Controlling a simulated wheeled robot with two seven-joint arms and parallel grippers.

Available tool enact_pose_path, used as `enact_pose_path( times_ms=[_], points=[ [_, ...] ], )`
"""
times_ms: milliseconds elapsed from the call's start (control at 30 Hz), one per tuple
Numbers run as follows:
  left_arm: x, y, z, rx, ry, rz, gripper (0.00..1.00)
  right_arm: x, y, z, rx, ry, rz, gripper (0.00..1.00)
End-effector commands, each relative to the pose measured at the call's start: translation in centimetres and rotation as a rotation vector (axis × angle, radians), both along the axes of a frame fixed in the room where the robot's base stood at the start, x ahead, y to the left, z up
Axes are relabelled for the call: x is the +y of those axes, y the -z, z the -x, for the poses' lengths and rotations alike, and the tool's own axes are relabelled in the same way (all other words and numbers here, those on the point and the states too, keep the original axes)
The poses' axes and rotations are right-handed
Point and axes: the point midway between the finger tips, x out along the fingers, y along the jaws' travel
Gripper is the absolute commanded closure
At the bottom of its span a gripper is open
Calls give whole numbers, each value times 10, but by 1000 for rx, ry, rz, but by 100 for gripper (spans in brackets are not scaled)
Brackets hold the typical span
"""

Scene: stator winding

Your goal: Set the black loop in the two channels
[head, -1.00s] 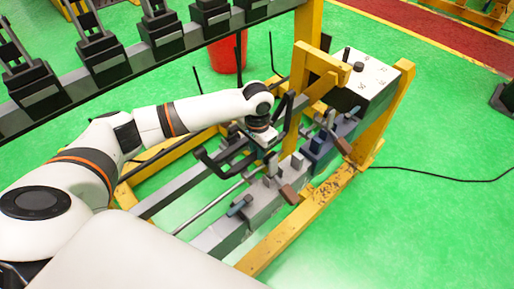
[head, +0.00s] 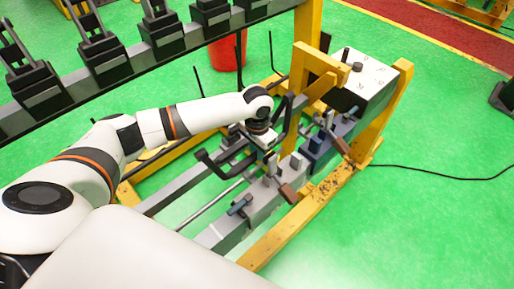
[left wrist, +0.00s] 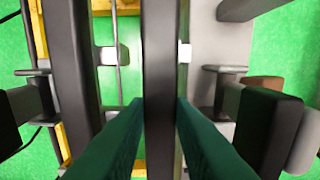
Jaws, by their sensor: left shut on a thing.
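The black loop (head: 219,171) is a dark bent bar in the head view, held across the grey rails of the yellow frame. My left gripper (head: 262,147) comes from above and is shut on it. In the left wrist view the bar of the loop (left wrist: 159,60) runs upright through the middle, between the two green fingers of my left gripper (left wrist: 160,110). The two channels cannot be picked out with certainty; the arm and loop cover part of the fixture (head: 245,200). I cannot tell whether the loop touches it. My right gripper is not in view.
Clamps with brown handles (head: 287,193) stand on the near rail beside the loop. A white-topped box (head: 362,75) is at the far end of the yellow frame (head: 275,232). A red bin (head: 227,52) stands behind.

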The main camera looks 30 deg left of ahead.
Motion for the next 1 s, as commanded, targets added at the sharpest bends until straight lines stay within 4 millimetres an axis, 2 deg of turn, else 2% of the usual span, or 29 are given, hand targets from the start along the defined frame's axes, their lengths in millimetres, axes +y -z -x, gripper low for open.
enact_pose_path(
  times_ms=[367,1000],
  points=[
    [0,3,0,-1,0,1,100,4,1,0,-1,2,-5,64],
    [0,29,0,0,0,1,100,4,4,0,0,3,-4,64]
  ],
)
